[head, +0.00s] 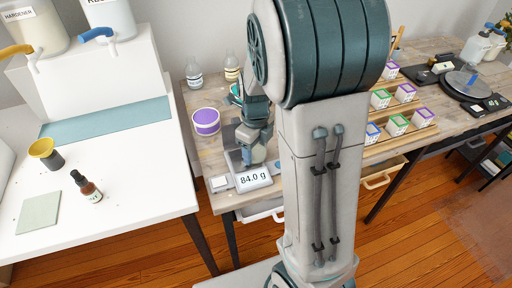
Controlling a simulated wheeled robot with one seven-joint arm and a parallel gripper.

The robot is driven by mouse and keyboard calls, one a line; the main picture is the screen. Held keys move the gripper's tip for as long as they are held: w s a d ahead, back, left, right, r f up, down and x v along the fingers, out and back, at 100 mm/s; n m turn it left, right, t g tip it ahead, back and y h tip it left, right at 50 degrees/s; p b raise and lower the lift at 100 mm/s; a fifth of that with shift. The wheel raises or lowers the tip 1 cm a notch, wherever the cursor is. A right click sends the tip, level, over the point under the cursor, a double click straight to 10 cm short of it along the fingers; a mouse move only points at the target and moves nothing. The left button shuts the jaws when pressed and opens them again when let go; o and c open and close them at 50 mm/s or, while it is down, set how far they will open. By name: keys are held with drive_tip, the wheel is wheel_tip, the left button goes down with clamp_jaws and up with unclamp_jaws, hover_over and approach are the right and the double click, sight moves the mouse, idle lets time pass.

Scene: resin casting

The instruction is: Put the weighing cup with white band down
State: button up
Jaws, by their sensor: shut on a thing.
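My gripper (256,158) is low over the weighing scale (234,160) on the wooden table, left of my own arm column. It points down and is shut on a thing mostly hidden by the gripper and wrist. No white band can be made out, so the weighing cup with white band cannot be clearly seen; whether it touches the scale pan cannot be told. The scale display (254,178) reads 84.0 g.
Boxes with coloured tops (397,124) stand right of my arm.

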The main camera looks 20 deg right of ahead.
drive_tip(key=shift+f, duration=0.15)
drive_tip(key=o, duration=1)
wheel_tip(320, 180, up, 12)
drive_tip(key=p, duration=0.3)
drive_tip(key=s+a+n, duration=0.1)
drive_tip(key=s+n, duration=0.3)
drive_tip(key=n, duration=0.5)
drive_tip(key=s+a+n+t, duration=0.1)
drive_tip(key=s+n, duration=0.4)
drive_tip(key=n, duration=0.5)
drive_tip(key=s+a+n+t, duration=0.1)
drive_tip(key=s+n, duration=0.4)
drive_tip(key=n, duration=0.5)
drive_tip(key=shift+a+r+b, duration=0.25)
drive_tip(key=shift+r+b, duration=0.05)
